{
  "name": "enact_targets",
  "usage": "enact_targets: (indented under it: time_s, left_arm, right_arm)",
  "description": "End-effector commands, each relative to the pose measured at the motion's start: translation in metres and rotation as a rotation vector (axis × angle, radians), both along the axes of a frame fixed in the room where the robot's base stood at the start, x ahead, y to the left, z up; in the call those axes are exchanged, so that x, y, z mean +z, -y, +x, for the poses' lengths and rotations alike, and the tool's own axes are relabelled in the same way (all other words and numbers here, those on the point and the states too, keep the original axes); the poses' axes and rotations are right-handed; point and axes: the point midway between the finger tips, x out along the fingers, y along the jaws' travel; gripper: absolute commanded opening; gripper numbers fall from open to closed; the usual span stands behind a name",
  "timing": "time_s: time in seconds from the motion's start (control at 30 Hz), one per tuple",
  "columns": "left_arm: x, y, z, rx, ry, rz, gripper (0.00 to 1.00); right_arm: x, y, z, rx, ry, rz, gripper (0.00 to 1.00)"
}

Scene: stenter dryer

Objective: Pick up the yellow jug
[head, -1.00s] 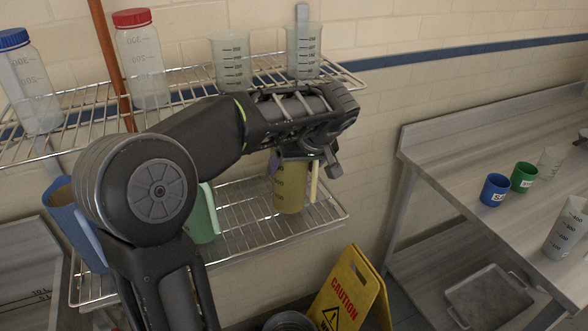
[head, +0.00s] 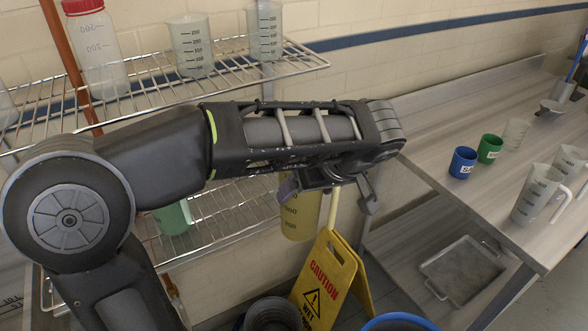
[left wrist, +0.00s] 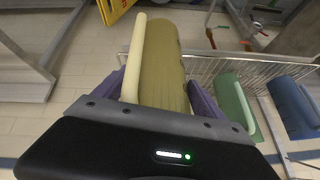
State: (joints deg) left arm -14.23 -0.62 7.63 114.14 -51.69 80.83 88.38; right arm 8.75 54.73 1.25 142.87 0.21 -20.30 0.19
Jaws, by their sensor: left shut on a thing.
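The yellow jug (head: 301,215) has dark volume marks and a pale handle. It hangs upright from my left gripper (head: 328,188), in front of the wall and clear of the lower wire shelf's right end. My arm hides its top. In the left wrist view the jug (left wrist: 165,62) lies between the purple fingers of my left gripper (left wrist: 160,98), which is shut on it, with the handle along one side. My right gripper is not in view.
The wire shelf (head: 215,218) holds a green jug (head: 174,218). Beakers (head: 190,45) stand on the upper shelf. A yellow caution sign (head: 325,280) stands below the held jug. At right, a steel table (head: 450,150) bears a blue cup (head: 462,162), a green cup (head: 489,148) and clear jugs (head: 540,193).

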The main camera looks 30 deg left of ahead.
Motion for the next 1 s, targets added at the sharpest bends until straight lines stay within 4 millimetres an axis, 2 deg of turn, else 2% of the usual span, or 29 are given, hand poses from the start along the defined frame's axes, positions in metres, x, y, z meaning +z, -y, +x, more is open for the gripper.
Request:
enact_targets:
  time_s: [0.2, 1.0]
  left_arm:
    - [0.000, 0.014, -0.005, -0.001, 0.000, 0.000, 0.38]
    - [-0.003, 0.017, -0.002, -0.030, -0.001, 0.000, 0.38]
  right_arm:
    - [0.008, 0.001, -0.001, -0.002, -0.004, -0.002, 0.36]
    - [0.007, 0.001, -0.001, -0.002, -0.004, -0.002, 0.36]
